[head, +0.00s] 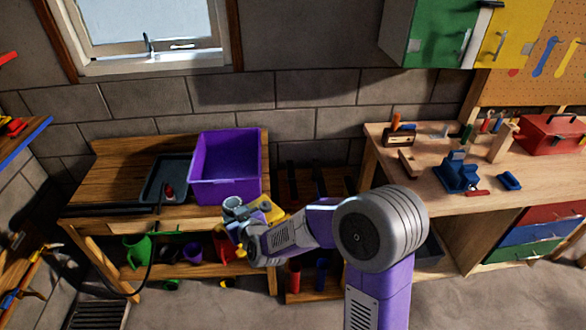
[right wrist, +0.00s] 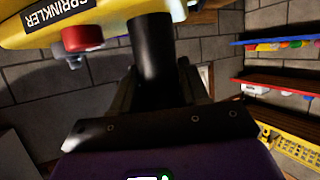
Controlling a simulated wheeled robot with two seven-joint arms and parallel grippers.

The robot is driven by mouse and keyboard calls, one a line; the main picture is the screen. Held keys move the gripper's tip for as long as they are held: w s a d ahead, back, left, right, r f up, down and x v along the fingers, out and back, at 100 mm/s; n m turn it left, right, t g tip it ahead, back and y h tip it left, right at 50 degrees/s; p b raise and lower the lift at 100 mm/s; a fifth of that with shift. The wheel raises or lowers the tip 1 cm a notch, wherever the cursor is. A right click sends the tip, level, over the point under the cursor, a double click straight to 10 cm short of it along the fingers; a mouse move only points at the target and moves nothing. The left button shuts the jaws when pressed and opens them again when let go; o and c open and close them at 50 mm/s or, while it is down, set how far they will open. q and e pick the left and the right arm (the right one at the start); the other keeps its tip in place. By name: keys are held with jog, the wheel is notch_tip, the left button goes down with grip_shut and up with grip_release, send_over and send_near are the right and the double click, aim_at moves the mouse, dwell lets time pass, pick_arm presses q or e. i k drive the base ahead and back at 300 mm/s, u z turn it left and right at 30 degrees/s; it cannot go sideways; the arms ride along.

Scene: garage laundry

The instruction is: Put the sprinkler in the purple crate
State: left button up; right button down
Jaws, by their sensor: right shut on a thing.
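The purple crate (head: 197,190) stands open on the wooden bench at the left in the head view, and its visible inside looks empty. The yellow sprinkler (head: 268,211) is at the crate's front right corner. In the right wrist view the sprinkler (right wrist: 40,32) shows at the upper left, with its printed name and a red knob. My right gripper (head: 248,214) is shut on the sprinkler, in front of the crate and near the bench's front edge. Its fingertips are partly hidden by my wrist. My left gripper is not in view.
A dark tray (head: 153,193) with a small red-topped item lies left of the crate. A green watering can (head: 137,251) and other items sit on the shelf below. At right, a workbench (head: 425,186) holds a blue vise (head: 457,174) and a red toolbox (head: 552,133).

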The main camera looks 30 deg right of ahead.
aim_at(232, 163)
jog(key=z, duration=0.55)
jog(key=i, duration=1.65)
jog(key=u, duration=0.05)
